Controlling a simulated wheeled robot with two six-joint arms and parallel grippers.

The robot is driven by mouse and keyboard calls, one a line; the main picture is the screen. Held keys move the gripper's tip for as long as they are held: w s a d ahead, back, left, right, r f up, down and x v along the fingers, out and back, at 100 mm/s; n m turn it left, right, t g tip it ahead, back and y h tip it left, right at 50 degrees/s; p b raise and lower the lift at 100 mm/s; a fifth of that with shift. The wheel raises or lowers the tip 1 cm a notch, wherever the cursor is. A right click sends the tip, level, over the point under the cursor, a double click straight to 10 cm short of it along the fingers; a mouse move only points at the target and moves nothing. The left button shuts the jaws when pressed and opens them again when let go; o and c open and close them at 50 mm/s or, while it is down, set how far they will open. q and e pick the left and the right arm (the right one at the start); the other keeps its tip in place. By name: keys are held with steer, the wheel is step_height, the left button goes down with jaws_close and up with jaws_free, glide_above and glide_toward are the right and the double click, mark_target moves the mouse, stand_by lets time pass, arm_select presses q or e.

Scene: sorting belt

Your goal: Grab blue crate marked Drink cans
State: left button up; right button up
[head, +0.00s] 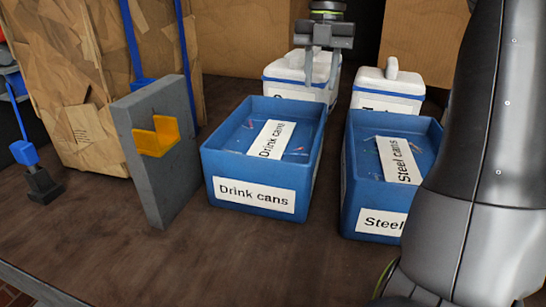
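The blue crate marked Drink cans (255,170) stands upright on the brown table, in the middle of the head view. It is open-topped, with a white label on its front and another Drink cans label lying inside over its contents, which are hard to make out. My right gripper (322,82) points down at the top of the view, near the crate's back right corner. Its two fingers are apart with nothing seen between them but the white box behind. I cannot tell its exact height above the rim. My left gripper is not in view.
A blue Steel cans crate (352,170) stands close on the right, with a narrow gap between. White lidded boxes (300,64) (385,88) stand behind. A grey upright panel (160,190) with a yellow bracket (157,137) is at left. The table (240,260) is clear in front.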

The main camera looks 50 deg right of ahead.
glide_above(319, 128)
steer(key=d, duration=0.2)
steer(key=f, duration=0.4)
steer(key=shift+w+a, duration=0.25)
steer(key=shift+w, duration=0.15)
step_height(319, 128, down, 2)
steer(key=shift+a+f, duration=0.1)
steer(key=shift+f, duration=0.1)
steer(key=shift+a+f, duration=0.15)
steer(key=shift+f, duration=0.05)
steer(key=f, duration=0.3)
steer(key=s+f, duration=0.1)
steer(key=shift+a+f, duration=0.15)
steer(key=shift+a, duration=0.25)
steer(key=shift+a+f, duration=0.1)
steer(key=shift+f, duration=0.4)
jaws_close()
arm_select(q)
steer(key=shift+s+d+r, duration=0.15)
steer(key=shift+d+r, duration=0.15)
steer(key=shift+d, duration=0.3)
steer(key=shift+p, duration=0.3)
arm_select(e)
steer(key=shift+r, duration=0.15)
